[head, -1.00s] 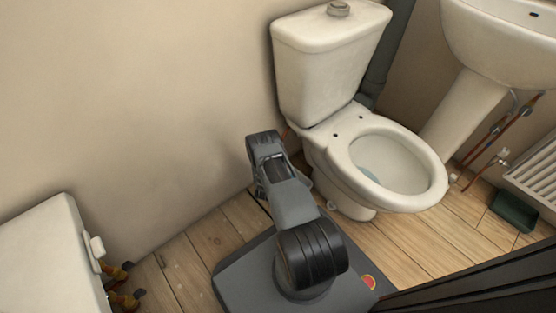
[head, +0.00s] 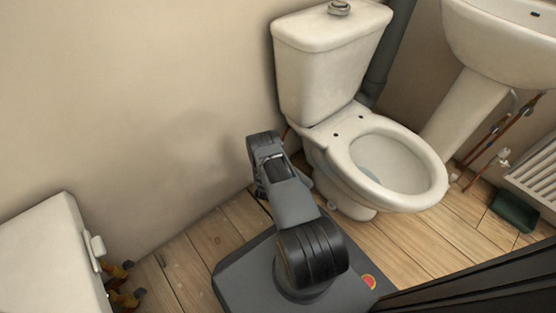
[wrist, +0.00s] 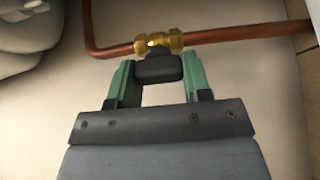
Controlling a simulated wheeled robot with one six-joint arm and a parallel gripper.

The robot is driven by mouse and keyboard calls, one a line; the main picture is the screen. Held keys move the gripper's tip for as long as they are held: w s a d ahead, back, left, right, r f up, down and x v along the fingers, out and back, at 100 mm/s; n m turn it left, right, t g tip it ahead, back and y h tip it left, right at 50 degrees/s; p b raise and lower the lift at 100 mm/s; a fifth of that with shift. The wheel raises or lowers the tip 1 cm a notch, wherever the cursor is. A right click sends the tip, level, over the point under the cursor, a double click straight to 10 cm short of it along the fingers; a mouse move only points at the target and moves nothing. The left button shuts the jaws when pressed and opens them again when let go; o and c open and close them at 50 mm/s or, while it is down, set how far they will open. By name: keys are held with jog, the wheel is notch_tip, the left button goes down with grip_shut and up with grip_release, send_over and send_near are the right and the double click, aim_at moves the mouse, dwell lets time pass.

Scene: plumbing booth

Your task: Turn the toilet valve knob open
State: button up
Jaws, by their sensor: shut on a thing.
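The toilet valve shows in the wrist view as a brass body (wrist: 172,41) on a copper pipe, with a black knob (wrist: 158,68) on its near side. My gripper (wrist: 158,76) has its two green fingers on the left and right of the knob and is shut on it. The knob's long side lies across the picture, roughly in line with the pipe. In the head view, my own arm hides the gripper, the knob and the valve, low by the wall to the left of the toilet (head: 320,65).
The copper pipe (wrist: 238,33) runs along the wall and bends upward at its left end. The pale toilet base (wrist: 25,40) fills the wrist view's upper left corner. A white boiler-like box (head: 45,250) stands at lower left. Wooden floor (head: 215,235) is bare beside my base.

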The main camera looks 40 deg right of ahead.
jog(key=o, duration=0.9)
jog(key=p+v, duration=0.4)
jog(key=v, duration=1)
jog(key=shift+p, duration=0.35)
